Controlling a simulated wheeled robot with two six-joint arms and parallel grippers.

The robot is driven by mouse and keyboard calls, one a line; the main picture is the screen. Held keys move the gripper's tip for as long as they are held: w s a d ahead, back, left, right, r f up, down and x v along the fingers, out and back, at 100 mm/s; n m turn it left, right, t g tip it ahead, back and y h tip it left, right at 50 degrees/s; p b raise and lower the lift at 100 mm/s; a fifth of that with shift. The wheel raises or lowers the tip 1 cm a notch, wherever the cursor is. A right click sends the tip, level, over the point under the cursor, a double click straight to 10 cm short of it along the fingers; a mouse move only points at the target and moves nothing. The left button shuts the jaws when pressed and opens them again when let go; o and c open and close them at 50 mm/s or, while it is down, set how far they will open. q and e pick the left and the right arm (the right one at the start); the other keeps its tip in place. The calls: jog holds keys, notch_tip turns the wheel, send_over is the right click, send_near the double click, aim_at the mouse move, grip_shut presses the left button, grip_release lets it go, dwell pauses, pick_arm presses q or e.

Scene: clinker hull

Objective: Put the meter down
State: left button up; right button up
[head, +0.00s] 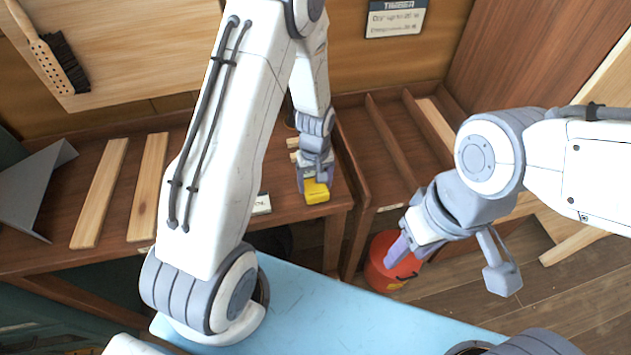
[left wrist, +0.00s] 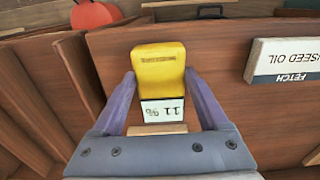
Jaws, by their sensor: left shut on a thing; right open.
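The meter (head: 316,192) is a small yellow block over the front right part of the brown bench in the head view. In the left wrist view the meter (left wrist: 158,68) shows its yellow body and a white display reading "11 %". My left gripper (head: 315,180) is shut on it, with a purple finger on each side (left wrist: 160,82). I cannot tell whether the meter touches the bench top. My right gripper (head: 405,252) is open and empty, in front of the red bucket (head: 384,272).
The brown bench (head: 185,226) carries pale wood strips (head: 150,187) at left. A white label block reading "SEED OIL, FETCH" (left wrist: 288,62) lies beside the meter. A slatted rack (head: 385,130) stands right of the bench. A light blue surface (head: 330,310) is in front.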

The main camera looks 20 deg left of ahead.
pick_arm(q)
jog(key=shift+f, duration=0.15)
jog(key=o, duration=1.4)
